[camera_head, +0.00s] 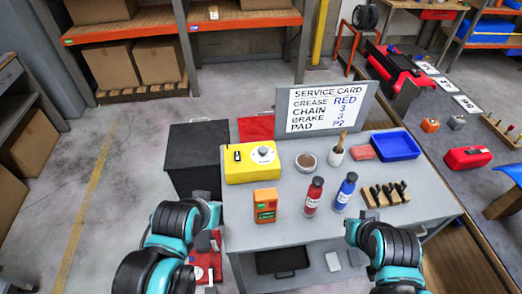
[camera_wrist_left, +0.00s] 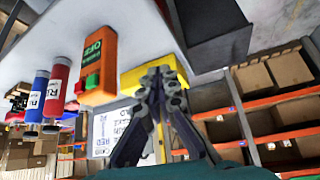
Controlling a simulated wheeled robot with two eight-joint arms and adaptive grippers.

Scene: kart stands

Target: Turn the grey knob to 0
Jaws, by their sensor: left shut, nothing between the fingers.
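The grey knob (camera_head: 263,150) is a pale round dial on top of a yellow box (camera_head: 251,167) at the left back of the grey table. I cannot read its setting. My left gripper (camera_head: 208,240) is beside the table's left edge, apart from the box. In the left wrist view the gripper (camera_wrist_left: 162,75) is shut and empty, in front of the yellow box (camera_wrist_left: 140,75), and the knob does not show. My right gripper (camera_head: 352,232) is near the table's front right; its fingers are unclear.
An orange OFF box (camera_head: 265,206) stands in front of the yellow box. Red (camera_head: 314,196) and blue (camera_head: 345,191) bottles stand right of it. A service card board (camera_head: 327,108) rises behind. A dark bin (camera_head: 198,157) stands left of the table (camera_head: 285,228).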

